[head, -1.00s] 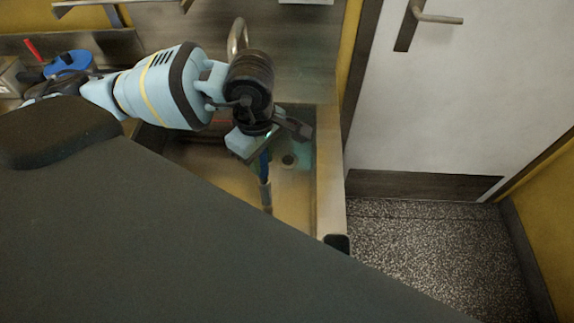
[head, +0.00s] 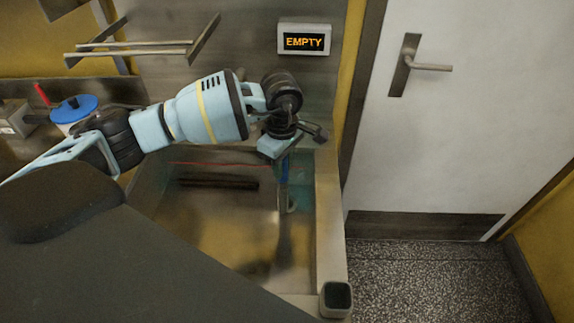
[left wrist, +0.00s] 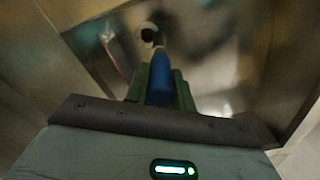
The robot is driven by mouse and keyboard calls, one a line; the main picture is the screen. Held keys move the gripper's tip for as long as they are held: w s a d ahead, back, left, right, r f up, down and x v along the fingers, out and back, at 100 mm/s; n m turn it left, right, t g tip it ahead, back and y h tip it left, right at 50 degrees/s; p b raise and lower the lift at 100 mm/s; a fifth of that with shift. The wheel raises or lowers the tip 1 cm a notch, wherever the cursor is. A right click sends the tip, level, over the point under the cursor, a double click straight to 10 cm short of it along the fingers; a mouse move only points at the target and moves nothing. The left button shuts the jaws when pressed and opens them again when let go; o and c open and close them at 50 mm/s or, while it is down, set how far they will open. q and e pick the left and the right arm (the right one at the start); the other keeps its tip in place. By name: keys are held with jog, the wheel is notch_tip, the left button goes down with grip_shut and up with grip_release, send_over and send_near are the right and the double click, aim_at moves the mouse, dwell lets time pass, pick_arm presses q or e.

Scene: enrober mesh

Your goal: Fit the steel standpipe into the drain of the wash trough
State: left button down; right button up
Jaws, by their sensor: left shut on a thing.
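My left gripper (head: 284,155) is shut on the standpipe (head: 284,172) above the right part of the wash trough (head: 329,222). The standpipe has a blue upper part and a greyish lower part, and hangs roughly upright. The drain (head: 291,206) is a pale ring in the trough floor, close to the pipe's lower end. In the left wrist view the blue pipe (left wrist: 160,82) sits between the green fingers, and its far end overlaps the dark drain opening (left wrist: 148,33). I cannot tell whether the end is in the drain or above it. My right gripper is out of view.
A display (head: 304,41) reading EMPTY is on the back wall. A small square cup (head: 336,299) stands at the trough's front right corner. A blue-lidded pot (head: 74,109) is at left.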

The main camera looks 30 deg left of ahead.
pick_arm(q)
jog(key=shift+w+a+f, duration=0.1)
jog(key=shift+w, duration=0.55)
jog(key=shift+w+a+f, duration=0.1)
jog(key=shift+w, duration=0.65)
jog(key=shift+w+f, duration=0.2)
jog(key=shift+f, duration=1.65)
jog(key=c, duration=1.2)
grip_release()
notch_tip(320, 180, up, 12)
jog(key=shift+r, duration=0.15)
